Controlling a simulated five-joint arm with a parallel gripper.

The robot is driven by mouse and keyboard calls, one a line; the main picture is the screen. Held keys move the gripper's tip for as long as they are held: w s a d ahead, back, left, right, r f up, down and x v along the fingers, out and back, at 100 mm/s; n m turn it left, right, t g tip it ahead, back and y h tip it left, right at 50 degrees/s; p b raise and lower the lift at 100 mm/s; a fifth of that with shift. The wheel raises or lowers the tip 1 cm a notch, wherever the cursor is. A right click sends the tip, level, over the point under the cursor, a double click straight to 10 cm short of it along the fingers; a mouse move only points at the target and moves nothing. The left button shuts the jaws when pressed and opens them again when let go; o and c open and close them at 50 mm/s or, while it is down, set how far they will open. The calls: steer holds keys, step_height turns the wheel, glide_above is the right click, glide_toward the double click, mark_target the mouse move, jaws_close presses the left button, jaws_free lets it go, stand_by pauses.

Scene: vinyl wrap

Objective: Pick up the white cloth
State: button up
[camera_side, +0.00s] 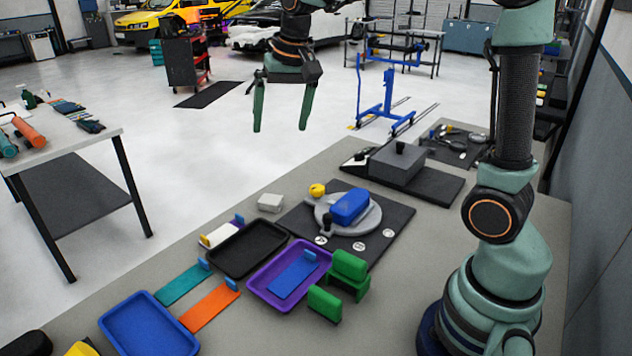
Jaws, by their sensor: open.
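My gripper (280,125) hangs high in the upper middle of the view, fingers pointing down, spread apart and empty. A small off-white block-like piece (270,202), which may be the folded white cloth, lies on the grey table top, well below the gripper in the picture. A second white piece (218,235) lies farther left, by a purple-handled item at the black tray's edge. I cannot tell for certain which of the two is the cloth. Nothing touches the gripper.
A black tray (240,272), a purple tray (263,297) and a blue tray (122,310) stand at the front. A blue block (350,206) sits on a grey round plate (367,222), beside a yellow ball (317,190). Green blocks (350,265) stand right of the purple tray.

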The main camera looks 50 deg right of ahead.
steer(key=w+d+f+m+g, duration=0.2)
steer(key=w+d+f+m, duration=0.1)
steer(key=w+f, duration=0.4)
steer(key=m+g, duration=0.1)
steer(key=m, duration=0.3)
glide_above(270, 200)
step_height(270, 200, down, 8)
step_height(270, 200, down, 12)
steer(key=c, duration=1.4)
steer(key=shift+r, duration=0.1)
step_height(270, 200, up, 20)
